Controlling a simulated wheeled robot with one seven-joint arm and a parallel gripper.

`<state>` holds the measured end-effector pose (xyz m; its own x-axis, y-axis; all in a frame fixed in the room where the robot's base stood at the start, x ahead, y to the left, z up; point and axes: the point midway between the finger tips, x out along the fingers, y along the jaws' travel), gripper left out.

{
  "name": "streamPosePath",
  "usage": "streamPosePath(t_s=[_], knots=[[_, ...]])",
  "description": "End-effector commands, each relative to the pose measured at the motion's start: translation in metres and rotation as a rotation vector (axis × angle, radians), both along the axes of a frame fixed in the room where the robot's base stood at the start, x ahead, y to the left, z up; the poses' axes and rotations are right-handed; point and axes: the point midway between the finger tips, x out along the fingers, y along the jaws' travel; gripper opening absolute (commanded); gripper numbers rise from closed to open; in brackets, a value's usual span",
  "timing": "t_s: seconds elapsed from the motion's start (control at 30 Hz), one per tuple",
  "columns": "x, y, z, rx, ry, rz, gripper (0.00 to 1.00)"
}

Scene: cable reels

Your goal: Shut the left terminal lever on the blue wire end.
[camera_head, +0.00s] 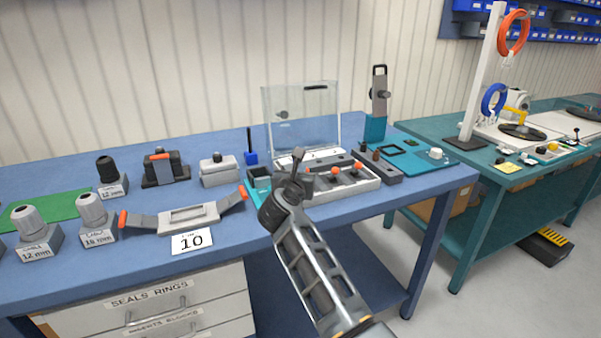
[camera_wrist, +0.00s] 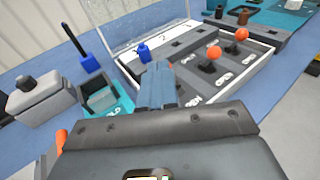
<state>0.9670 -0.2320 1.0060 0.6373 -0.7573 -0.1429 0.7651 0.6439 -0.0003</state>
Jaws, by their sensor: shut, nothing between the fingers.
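The white terminal box (camera_head: 345,190) with a raised clear lid (camera_head: 300,115) stands on the blue bench. It holds a row of levers with orange knobs. The left lever's knob (camera_head: 307,169) is right beside my gripper (camera_head: 299,165). The middle (camera_head: 335,171) and right (camera_head: 358,165) knobs are clear of it. In the wrist view my gripper (camera_wrist: 157,82) is shut and empty over the left terminal, hiding most of that lever. A small blue piece (camera_wrist: 143,52), possibly the blue wire end, shows behind the fingers. I cannot tell the left lever's position.
A teal-based open square holder (camera_wrist: 101,98) and a blue piece with a dark rod (camera_wrist: 85,50) stand left of the box. A grey cradle (camera_head: 188,217) with orange-tipped arms lies nearer the front.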

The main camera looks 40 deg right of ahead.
Motion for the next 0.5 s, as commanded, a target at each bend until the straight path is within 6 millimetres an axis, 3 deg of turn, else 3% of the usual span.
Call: streamPosePath(t_s=[0.5], knots=[[-0.019,0.053,0.062,0.001,-0.003,0.001,0.0]])
